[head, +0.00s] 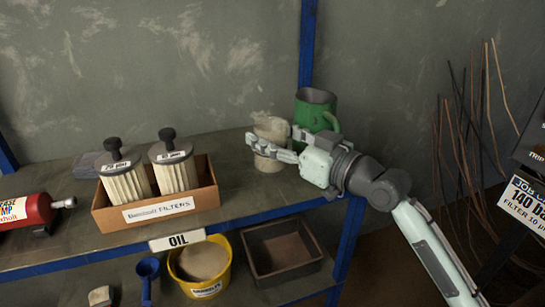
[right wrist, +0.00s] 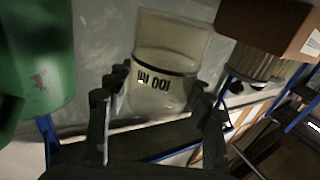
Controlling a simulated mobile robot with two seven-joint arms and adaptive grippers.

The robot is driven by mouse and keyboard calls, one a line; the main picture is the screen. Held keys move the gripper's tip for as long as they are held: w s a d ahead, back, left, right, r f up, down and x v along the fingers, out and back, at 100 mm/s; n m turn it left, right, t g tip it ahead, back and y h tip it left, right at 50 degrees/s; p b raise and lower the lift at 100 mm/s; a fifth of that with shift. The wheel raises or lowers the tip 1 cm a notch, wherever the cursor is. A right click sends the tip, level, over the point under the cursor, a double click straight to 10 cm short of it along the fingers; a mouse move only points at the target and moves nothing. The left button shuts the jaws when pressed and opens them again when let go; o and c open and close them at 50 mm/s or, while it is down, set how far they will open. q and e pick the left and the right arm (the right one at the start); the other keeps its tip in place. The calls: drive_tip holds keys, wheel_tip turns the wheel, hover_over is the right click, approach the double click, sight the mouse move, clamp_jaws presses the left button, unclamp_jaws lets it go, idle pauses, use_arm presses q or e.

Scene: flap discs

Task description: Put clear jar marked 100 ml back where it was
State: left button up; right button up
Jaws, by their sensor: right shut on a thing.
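The clear jar (head: 270,126) has a pale, see-through body, and the right wrist view shows its dark band and "100 ml" marking on the jar (right wrist: 165,60). My right gripper (head: 272,143) is shut on it, with one finger on each side; the fingers also show in the right wrist view (right wrist: 157,105). The jar looks upright in the head view, at the back right of the upper shelf (head: 245,195). I cannot tell whether its base touches the shelf. My left gripper is not in view.
A green mug (head: 315,109) stands close behind and right of the jar. A cardboard filter box (head: 207,197) with two pleated filters is to the left. A red bottle (head: 30,209) lies far left. Below are a yellow bucket (head: 207,288) and a brown tray (head: 285,277).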

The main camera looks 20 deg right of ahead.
drive_tip(key=shift+w+d+f, duration=0.1)
drive_tip(key=shift+d+f, duration=0.1)
drive_tip(key=shift+f, duration=0.05)
wheel_tip(320, 180, down, 3)
drive_tip(key=shift+r+b, duration=0.15)
drive_tip(key=shift+b, duration=0.25)
drive_tip(key=shift+f, duration=0.5)
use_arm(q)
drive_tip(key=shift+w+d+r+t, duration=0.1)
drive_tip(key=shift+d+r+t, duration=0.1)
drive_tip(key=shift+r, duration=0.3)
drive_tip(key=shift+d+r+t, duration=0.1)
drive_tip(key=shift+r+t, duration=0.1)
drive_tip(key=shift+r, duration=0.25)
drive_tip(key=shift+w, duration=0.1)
use_arm(e)
drive_tip(key=o, duration=1.2)
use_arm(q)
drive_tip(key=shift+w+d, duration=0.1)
use_arm(e)
drive_tip(key=shift+o, duration=0.2)
